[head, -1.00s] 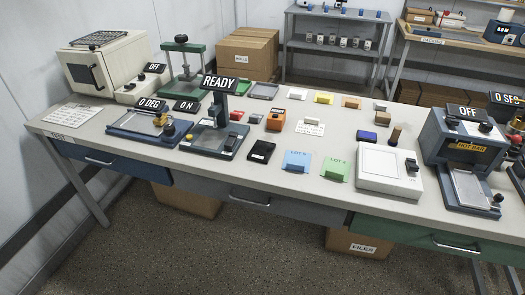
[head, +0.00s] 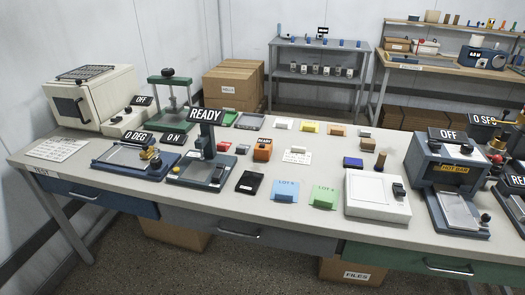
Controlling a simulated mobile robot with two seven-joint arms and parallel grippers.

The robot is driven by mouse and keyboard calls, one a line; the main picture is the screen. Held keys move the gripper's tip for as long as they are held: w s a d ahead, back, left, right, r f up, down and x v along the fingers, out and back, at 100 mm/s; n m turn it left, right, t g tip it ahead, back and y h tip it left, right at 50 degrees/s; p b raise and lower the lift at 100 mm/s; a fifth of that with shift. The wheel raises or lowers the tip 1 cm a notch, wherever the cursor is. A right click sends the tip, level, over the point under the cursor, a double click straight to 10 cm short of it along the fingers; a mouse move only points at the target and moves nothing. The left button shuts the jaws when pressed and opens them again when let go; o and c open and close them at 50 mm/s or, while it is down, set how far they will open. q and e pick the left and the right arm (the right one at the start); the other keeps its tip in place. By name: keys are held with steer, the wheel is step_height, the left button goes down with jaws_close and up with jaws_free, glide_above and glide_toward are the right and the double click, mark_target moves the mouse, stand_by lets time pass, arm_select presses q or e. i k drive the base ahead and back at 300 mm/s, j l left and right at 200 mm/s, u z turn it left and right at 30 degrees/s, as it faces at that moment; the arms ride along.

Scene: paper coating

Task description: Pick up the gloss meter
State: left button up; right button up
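A small orange box-shaped device (head: 262,153) with a small READY label stands near the middle of the table. It looks like the gloss meter, but I cannot read a name on it. A small dark blue block (head: 353,162) lies further right, and a flat black device (head: 249,183) lies in front of the orange one. Neither of my grippers is in view, and nothing touches the orange device.
The table (head: 225,222) also holds a tall stand (head: 206,150) with a READY sign left of the orange device, blue (head: 286,189) and green (head: 323,196) lot pads, a white box (head: 376,197) and a hot bar unit (head: 450,175). A shelf (head: 320,50) stands behind.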

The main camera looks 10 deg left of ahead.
mark_target(260, 153)
steer(key=i+l, duration=0.1)
steer(key=i, duration=0.3)
steer(key=i+u, duration=0.15)
steer(key=u, duration=0.35)
steer(key=i+l+u, duration=0.1)
steer(key=u, duration=0.35)
